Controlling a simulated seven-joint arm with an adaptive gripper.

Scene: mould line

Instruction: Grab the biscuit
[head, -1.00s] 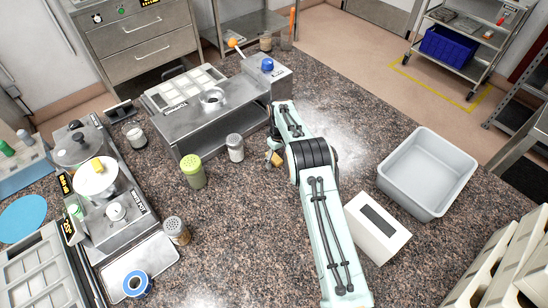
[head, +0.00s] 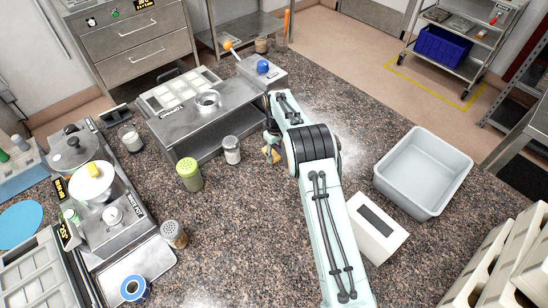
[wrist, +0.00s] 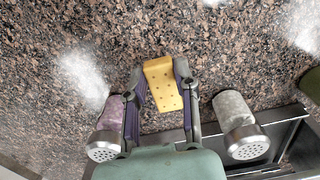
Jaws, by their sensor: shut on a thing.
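The biscuit (wrist: 163,84) is a yellow, flat, rectangular piece with small dark holes. In the wrist view it sits between the two fingers of my gripper (wrist: 163,92), which is shut on it, with a finger along each long side. In the head view a small part of the biscuit (head: 275,155) shows below my gripper (head: 270,148), left of my arm's dark joint. My arm hides part of the gripper there. I cannot tell whether the biscuit touches the counter.
A grey tub (head: 421,205) and a white box (head: 376,229) are to the right. The speckled counter (head: 240,225) in front is clear.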

